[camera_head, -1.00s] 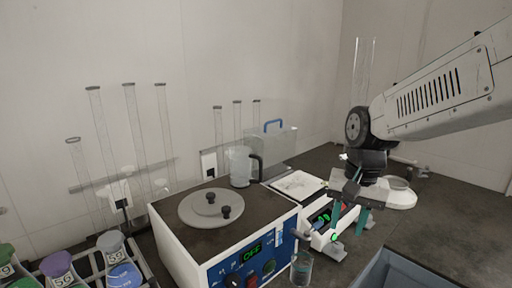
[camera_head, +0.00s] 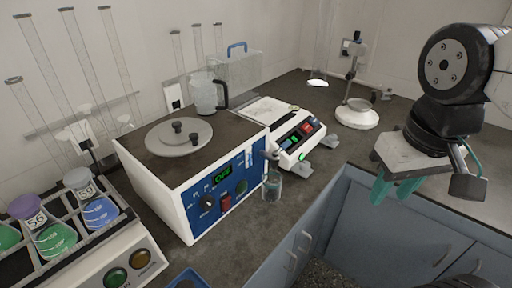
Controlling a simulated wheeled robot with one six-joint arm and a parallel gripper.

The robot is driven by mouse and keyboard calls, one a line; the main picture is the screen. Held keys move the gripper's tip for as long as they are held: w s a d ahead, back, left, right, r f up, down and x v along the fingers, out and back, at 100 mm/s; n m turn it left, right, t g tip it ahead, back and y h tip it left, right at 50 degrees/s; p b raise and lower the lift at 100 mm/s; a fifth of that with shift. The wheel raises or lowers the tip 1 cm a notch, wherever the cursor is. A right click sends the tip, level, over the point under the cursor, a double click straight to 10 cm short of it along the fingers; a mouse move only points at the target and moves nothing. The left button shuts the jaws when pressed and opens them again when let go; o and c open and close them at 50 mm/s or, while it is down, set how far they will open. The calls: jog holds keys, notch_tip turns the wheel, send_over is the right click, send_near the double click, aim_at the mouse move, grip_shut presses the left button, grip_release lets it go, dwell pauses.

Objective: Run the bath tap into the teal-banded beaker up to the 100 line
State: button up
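The water bath (camera_head: 185,180) is a white box with a dark top, a round grey lid (camera_head: 179,137) and a blue front panel with a lit green display (camera_head: 222,174). Its tap (camera_head: 271,155) sticks out at the panel's right end. A small clear beaker (camera_head: 272,187) stands upright on the bench below the tap. Its band, lines and water level are too small to read. My gripper (camera_head: 394,189) has teal fingers pointing down, apart, with nothing seen between them. It is well to the right of the beaker, in front of the cabinets.
A white instrument (camera_head: 298,139) with a lit green button stands right of the bath. A clear jug (camera_head: 206,94) stands on the bath top. A flask rack (camera_head: 90,245) is at left, a stand (camera_head: 357,115) behind. Blue cabinets (camera_head: 385,215) lie below the bench edge.

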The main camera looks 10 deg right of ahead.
dwell(0.4)
jog(key=m+y, duration=0.1)
jog(key=m, duration=0.9)
send_near(286, 143)
jog(key=f, duration=0.5)
jog(key=w+f, duration=0.1)
jog(key=f, duration=0.2)
jog(key=shift+a+f, duration=0.1)
jog(key=shift+a, duration=0.3)
grip_shut()
jog(key=shift+d, duration=0.1)
